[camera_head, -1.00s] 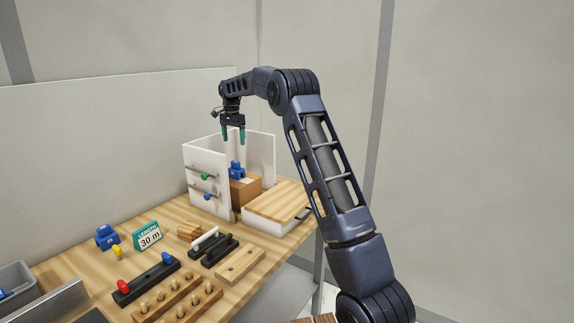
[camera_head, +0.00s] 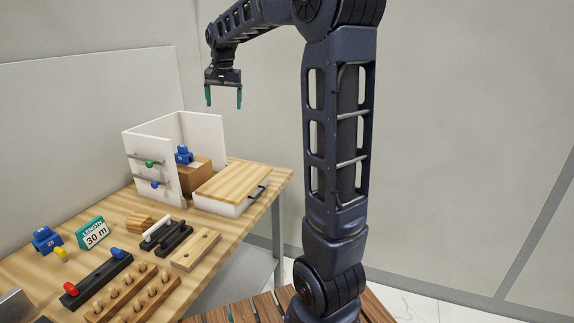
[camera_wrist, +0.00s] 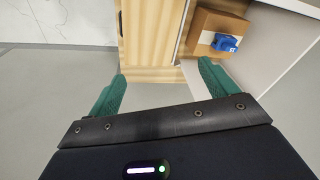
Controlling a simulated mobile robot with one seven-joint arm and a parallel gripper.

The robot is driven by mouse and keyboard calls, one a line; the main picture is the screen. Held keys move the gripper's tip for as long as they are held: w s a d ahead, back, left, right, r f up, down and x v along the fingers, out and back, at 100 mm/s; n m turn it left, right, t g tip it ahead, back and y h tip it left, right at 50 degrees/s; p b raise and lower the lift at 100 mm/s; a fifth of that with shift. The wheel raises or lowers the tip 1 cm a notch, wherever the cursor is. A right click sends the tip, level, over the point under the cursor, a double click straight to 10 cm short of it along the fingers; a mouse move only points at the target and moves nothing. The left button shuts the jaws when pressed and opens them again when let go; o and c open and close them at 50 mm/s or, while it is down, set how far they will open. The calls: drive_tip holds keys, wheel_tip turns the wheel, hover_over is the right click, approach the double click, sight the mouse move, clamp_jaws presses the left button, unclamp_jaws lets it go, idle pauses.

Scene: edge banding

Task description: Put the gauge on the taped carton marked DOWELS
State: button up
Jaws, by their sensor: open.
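A blue gauge (camera_head: 184,155) sits on top of a brown carton (camera_head: 197,178) inside the white open-sided cabinet. Both also show at the top right of the wrist view, the gauge (camera_wrist: 224,42) on the carton's top (camera_wrist: 207,22). A pale strip runs along the carton; no DOWELS lettering is readable. My gripper (camera_head: 223,98) is open and empty, high above and to the right of the gauge, clear of it. Its green fingers also show wide apart in the wrist view (camera_wrist: 162,75). A second blue block-like piece (camera_head: 46,239) stands on the bench at left.
The white cabinet wall (camera_head: 150,165) carries handles with green and blue knobs. A wood-topped drawer unit (camera_head: 232,185) is beside the carton. The air around my gripper is free.

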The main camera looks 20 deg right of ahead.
drive_tip(key=s+d+f+n, duration=0.1)
drive_tip(key=s+d+f, duration=0.2)
drive_tip(key=s, duration=0.7)
drive_tip(key=s+d+f+n+t, duration=0.1)
drive_tip(key=s+d+f+n, duration=0.1)
drive_tip(key=s, duration=0.9)
drive_tip(key=s+d+f+n+t, duration=0.1)
drive_tip(key=s+d+f, duration=0.3)
drive_tip(key=s, duration=0.7)
wheel_tip(320, 180, down, 2)
drive_tip(key=shift+s+d+f+n, duration=0.25)
drive_tip(key=shift+d+n, duration=0.15)
